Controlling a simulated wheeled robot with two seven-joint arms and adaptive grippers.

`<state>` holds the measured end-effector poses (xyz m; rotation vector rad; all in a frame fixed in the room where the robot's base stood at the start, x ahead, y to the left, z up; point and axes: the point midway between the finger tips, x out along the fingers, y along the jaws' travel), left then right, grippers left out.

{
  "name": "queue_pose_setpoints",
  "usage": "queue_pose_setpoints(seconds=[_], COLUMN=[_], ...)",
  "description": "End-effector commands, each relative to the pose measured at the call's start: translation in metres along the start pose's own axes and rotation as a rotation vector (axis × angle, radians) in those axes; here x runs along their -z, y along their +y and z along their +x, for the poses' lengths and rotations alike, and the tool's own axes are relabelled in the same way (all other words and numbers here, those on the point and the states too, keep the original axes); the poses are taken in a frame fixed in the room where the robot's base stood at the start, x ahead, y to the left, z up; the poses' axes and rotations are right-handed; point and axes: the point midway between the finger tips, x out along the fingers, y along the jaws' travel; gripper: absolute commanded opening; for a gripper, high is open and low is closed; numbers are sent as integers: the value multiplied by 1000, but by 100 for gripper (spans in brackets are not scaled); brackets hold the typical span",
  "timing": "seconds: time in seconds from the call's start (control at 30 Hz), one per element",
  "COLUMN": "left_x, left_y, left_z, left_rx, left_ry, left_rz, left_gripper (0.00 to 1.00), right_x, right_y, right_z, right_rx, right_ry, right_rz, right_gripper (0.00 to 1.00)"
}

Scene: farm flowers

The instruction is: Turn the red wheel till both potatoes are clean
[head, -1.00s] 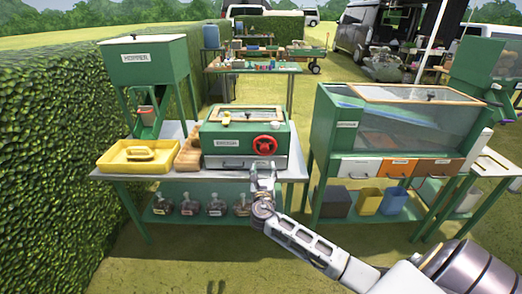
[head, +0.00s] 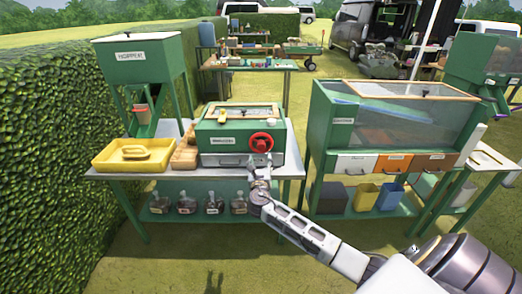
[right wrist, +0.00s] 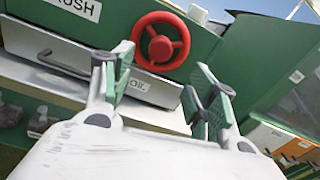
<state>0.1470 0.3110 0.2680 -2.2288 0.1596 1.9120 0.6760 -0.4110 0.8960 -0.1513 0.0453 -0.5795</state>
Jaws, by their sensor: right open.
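The red wheel (head: 260,142) is on the front of the green washing box (head: 225,137), at its right side. It also shows in the right wrist view (right wrist: 160,41), ahead of my fingers. My right gripper (head: 261,178) is open and empty, just below and in front of the wheel, apart from it. In the right wrist view the two green-padded fingers (right wrist: 160,85) stand wide apart, with the wheel beyond them. A drawer (head: 225,160) is under the wheel. No potatoes can be made out; the inside of the box is not visible. My left gripper is not in view.
A green hopper (head: 145,58) stands behind. A glass-fronted cabinet (head: 345,130) is close on the right.

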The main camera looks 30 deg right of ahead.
Motion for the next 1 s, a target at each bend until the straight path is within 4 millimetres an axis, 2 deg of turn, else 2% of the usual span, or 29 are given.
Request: queue_pose_setpoints(seconds=[0.7,1.0], left_x=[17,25], left_y=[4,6], left_z=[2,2], left_rx=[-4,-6], left_ry=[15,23], left_rz=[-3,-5], left_gripper=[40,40], right_x=[0,1], right_y=[0,0], right_z=[74,96], right_rx=[2,1], right_ry=[0,1], right_rz=[1,0], right_gripper=[58,58])
